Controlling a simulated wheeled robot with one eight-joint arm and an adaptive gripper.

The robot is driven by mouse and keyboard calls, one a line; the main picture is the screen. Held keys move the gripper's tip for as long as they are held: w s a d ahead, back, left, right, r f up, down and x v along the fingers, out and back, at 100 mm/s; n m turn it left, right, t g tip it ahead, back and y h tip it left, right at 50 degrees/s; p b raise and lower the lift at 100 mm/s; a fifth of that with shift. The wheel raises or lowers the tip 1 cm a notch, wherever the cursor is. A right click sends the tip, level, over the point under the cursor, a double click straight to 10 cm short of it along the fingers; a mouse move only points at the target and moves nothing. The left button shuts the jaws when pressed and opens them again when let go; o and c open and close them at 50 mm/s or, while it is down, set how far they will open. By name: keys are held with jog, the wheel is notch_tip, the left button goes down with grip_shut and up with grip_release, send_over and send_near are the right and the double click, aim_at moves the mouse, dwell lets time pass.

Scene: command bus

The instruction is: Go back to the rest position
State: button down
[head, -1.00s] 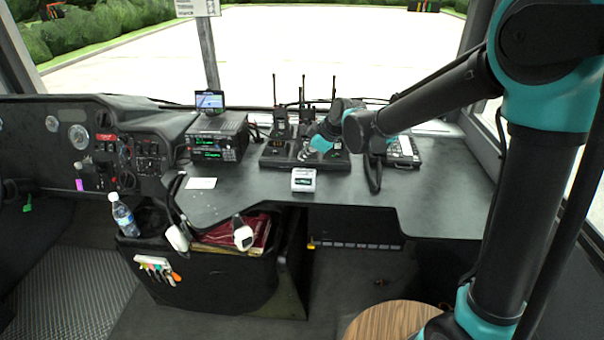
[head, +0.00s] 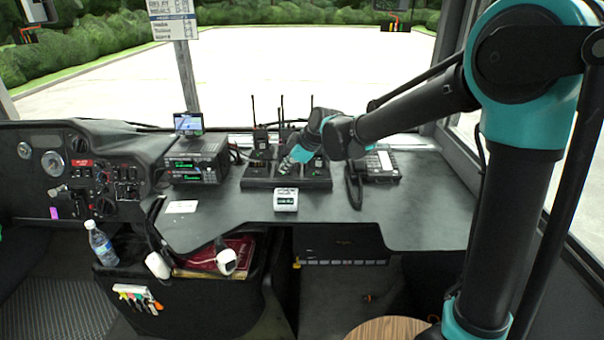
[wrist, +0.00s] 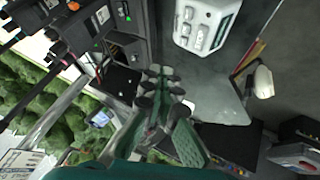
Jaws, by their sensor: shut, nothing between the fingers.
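My gripper (head: 287,166) hangs at the end of my arm over the charger tray (head: 258,183) on the dark desk (head: 420,215). In the wrist view my gripper (wrist: 160,95) has its fingers together with nothing between them. My arm reaches in from the right, bent at the elbow. In the head view the fingertips are small and dark against the tray, so contact with it cannot be told.
Handheld radios (head: 261,140) stand in the tray. A small white device (head: 286,199) sits in front of it and a desk phone (head: 381,166) to its right. A radio unit (head: 196,160) with a small screen stands left. The desk's right front is clear.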

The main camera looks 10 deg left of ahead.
jog(key=s+d+f+m+h, duration=0.1)
jog(key=s+d+f+m, duration=0.1)
jog(key=d, duration=1)
jog(key=s+d+f+m+h, duration=0.2)
jog(key=s+d+m, duration=0.3)
jog(key=d, duration=0.7)
jog(key=s+d+f+m+t+h, duration=0.1)
jog(key=s+d+f+m+h, duration=0.1)
jog(key=d+m, duration=0.5)
jog(key=shift+s+d+f, duration=0.3)
jog(key=shift+d+f, duration=0.05)
jog(key=shift+d, duration=0.65)
jog(key=shift+s+d+f, duration=0.25)
jog(key=shift+d+f, duration=0.1)
jog(key=shift+d, duration=0.65)
jog(key=shift+s+d+f, duration=0.3)
jog(key=shift+d+f, duration=0.05)
jog(key=shift+d, duration=0.65)
jog(key=s+d+f+m+h, duration=0.2)
jog(key=s+d+f+m, duration=0.2)
jog(key=s+d, duration=0.4)
jog(key=shift+s+m, duration=0.15)
jog(key=shift+m, duration=0.55)
